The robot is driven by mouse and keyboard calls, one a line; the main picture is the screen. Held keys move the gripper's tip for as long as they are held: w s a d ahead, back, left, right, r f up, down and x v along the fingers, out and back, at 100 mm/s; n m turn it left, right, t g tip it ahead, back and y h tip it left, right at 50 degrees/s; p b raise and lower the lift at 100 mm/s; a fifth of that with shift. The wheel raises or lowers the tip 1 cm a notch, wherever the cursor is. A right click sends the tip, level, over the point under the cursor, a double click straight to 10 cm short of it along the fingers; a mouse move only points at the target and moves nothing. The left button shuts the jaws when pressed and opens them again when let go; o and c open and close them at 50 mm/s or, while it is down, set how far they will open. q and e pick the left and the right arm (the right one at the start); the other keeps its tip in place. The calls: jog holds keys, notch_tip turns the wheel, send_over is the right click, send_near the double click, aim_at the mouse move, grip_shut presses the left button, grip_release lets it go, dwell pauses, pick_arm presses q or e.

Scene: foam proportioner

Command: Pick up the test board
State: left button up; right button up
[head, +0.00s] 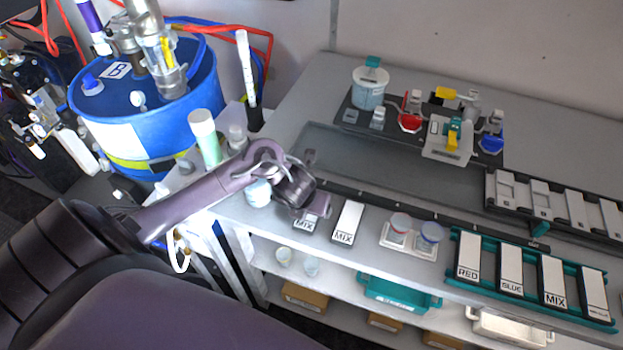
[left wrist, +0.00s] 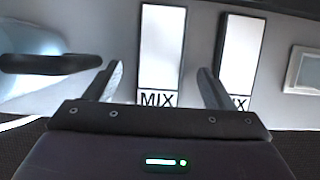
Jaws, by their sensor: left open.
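Two white boards with black MIX labels lie side by side on the grey bench near its front edge. The left MIX board (head: 318,212) is partly hidden by my left gripper (head: 304,204) in the head view. In the left wrist view that board (left wrist: 162,50) shows between the two open fingers, with nothing held. The right MIX board (head: 347,222) lies just beside it; in the left wrist view (left wrist: 242,50) the right finger overlaps its lower left part. Whether the fingers touch the bench cannot be told. My right gripper is not in view.
A teal rack (head: 455,275) holds several labelled boards at the right. A white tray with two cups (head: 411,240) stands between. A black strip (head: 385,212) runs behind the boards. A blue drum (head: 150,105) stands left. A dark object (left wrist: 50,63) lies left of the fingers.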

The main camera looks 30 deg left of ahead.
pick_arm(q)
jog(key=shift+x, duration=1.25)
jog(key=c, duration=1.1)
jog(key=shift+r, duration=0.15)
